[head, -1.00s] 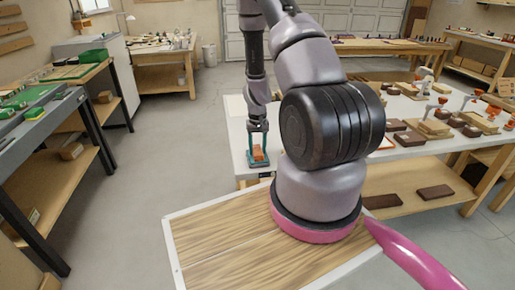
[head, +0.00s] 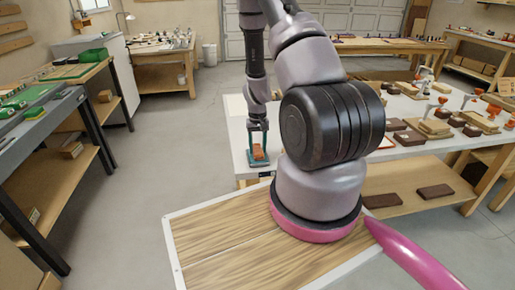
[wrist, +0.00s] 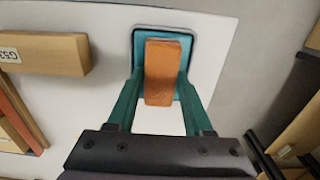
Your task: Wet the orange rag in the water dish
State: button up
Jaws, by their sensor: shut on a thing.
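The orange rag (wrist: 162,72) is a small block-like piece between the two green fingers of my gripper (wrist: 160,88) in the wrist view. My gripper is shut on it. The teal square water dish (wrist: 187,42) with a dark rim lies directly behind and below the rag on the white bench top. In the head view the rag (head: 258,152), the dish (head: 259,164) and my gripper (head: 258,139) show small at the bench's left end. The rag appears over or in the dish; I cannot tell whether it touches the water.
A wooden block with a label (wrist: 42,54) lies left of the dish in the wrist view. The white bench top (head: 237,133) ends close by at the left. Several brown blocks and orange-handled tools stand farther right on the bench.

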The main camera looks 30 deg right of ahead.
jog(key=shift+r, duration=3.35)
